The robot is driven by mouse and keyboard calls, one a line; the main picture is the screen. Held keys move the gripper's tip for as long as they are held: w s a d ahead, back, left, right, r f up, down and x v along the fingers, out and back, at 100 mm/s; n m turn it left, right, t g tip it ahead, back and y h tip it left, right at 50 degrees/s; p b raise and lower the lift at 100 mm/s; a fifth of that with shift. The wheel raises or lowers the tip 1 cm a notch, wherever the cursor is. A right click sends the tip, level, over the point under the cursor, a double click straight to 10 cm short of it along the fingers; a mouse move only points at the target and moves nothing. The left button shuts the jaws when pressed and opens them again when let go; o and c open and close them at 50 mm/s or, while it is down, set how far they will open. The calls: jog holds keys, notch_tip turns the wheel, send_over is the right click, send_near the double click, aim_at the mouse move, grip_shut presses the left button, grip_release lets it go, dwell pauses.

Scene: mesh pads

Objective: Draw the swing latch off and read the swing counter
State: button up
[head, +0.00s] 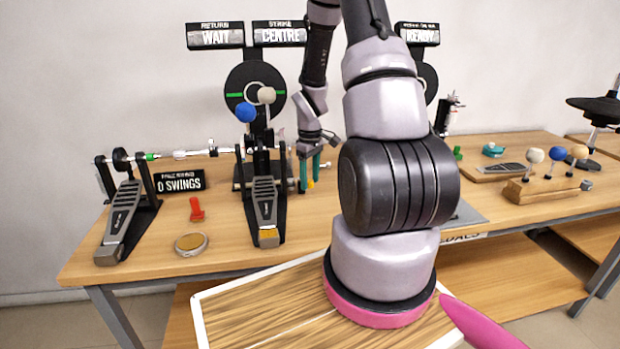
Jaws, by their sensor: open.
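The swing counter (180,181) is a small black sign reading "0 SWINGS" behind the left pedal. A double pedal stands on the wooden bench, with a left footboard (122,218) and a right footboard (265,205). A blue beater (245,112) and a pale beater (267,95) stand up above the right pedal. My gripper (310,182) points down just right of the right pedal, its teal fingers apart. A small yellow piece shows at the fingertips; I cannot tell whether they touch it. No part is clearly identifiable as the swing latch.
A red piece (196,208) and a round tin (191,244) lie between the pedals. Signs above read "WAIT" (215,37), "CENTRE" (280,34) and "READY" (418,35). A wooden block (543,190) with beaters stands at right. My arm hides the bench's middle.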

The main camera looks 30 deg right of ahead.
grip_shut()
dwell(1.4)
